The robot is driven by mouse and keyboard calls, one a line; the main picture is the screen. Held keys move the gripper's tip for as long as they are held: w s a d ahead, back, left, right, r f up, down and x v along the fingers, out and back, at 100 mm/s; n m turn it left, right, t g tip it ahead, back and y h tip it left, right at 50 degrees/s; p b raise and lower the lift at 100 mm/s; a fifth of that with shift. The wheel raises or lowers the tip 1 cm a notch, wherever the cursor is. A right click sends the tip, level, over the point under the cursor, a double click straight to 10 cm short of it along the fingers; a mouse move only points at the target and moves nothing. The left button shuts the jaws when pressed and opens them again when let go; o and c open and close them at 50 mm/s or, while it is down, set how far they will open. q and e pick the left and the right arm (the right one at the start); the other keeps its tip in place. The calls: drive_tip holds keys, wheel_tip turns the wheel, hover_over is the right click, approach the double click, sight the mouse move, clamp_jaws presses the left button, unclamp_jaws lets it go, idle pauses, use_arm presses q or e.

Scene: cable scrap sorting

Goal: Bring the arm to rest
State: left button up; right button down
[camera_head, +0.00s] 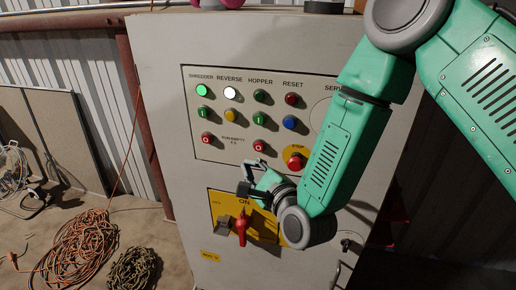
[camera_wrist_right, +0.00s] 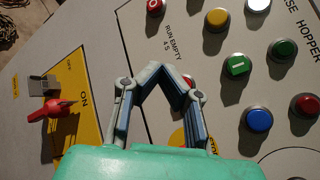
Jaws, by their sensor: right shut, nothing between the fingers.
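My green right arm comes in from the upper right in the head view, in front of a grey control cabinet (camera_head: 155,70). Its gripper (camera_head: 257,170) hangs between the button panel and the yellow switch plate (camera_head: 215,208). In the wrist view the gripper (camera_wrist_right: 163,68) has its fingertips together, with nothing between them. The red rotary switch (camera_head: 241,229) is just below the gripper in the head view; it also shows at the left of the wrist view (camera_wrist_right: 52,110). The red stop button (camera_head: 295,158) is right of the gripper, partly hidden by a finger in the wrist view. My left gripper is not visible.
The green shredder lamp (camera_head: 202,91) and white reverse lamp (camera_head: 229,93) are lit. Several other coloured buttons are on the panel. An orange cable heap (camera_head: 80,245) and a dark coil (camera_head: 135,269) lie on the floor at left. A grey board (camera_head: 62,125) leans by the wall.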

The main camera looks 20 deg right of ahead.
idle(0.4)
drive_tip(key=s+d+f+n+g+b, duration=0.25)
drive_tip(key=s+f+n, duration=0.2)
drive_tip(key=f, duration=0.35)
drive_tip(key=s+d+f+n+g+h+b, duration=0.1)
drive_tip(key=s+f+n+g, duration=0.3)
drive_tip(key=f, duration=0.4)
drive_tip(key=s+d+f+n+g+b, duration=0.1)
drive_tip(key=s+f+n+g+b, duration=0.1)
drive_tip(key=s+f+n, duration=0.5)
drive_tip(key=s+d+f+n+g+h+b, duration=0.1)
drive_tip(key=s+d+f+n+g, duration=0.1)
drive_tip(key=s, duration=0.4)
drive_tip(key=s+d+f+n+g+b, duration=0.1)
drive_tip(key=s+d+f+n+g, duration=0.2)
drive_tip(key=s+f, duration=0.3)
drive_tip(key=s+d+f+n+g+h+b, duration=0.1)
drive_tip(key=s+d+f+n+g, duration=0.1)
drive_tip(key=s, duration=0.5)
wheel_tip(320, 180, down, 2)
drive_tip(key=shift+d+f+n+g+h, duration=0.2)
drive_tip(key=shift+d+n+g+h, duration=0.25)
drive_tip(key=shift+n, duration=0.5)
